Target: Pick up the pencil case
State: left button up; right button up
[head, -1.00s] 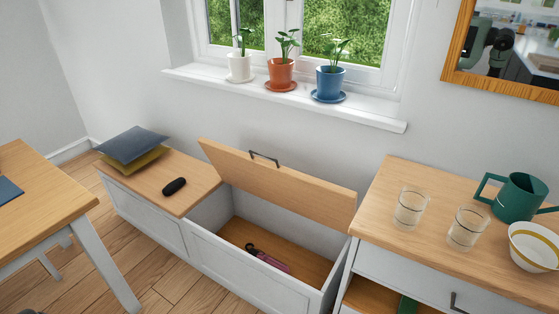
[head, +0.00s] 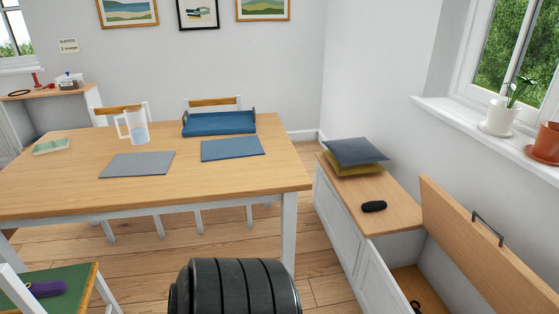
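A purple, rounded, elongated object (head: 44,289), which may be the pencil case, lies on the green seat of a chair (head: 78,290) at the lower left, partly cut off by the frame edge. A small black oblong case (head: 374,206) lies on the closed part of the wooden bench top (head: 397,218) at the right. I cannot tell for certain which of these is the pencil case. A black ribbed part of my own arm fills the bottom middle. Neither of my grippers shows.
A wooden table (head: 60,190) holds placemats, a blue tray (head: 218,131) and a clear pitcher (head: 137,127). The bench's hinged lid (head: 480,250) stands open, with a dark item partly visible inside. Two cushions (head: 355,152) lie on the bench. Floor shows between table and bench.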

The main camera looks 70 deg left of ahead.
aim_at(47, 289)
jog(key=u, duration=4.25)
jog(key=i+l+z, duration=0.15)
jog(key=i+l, duration=0.2)
jog(key=i, duration=0.1)
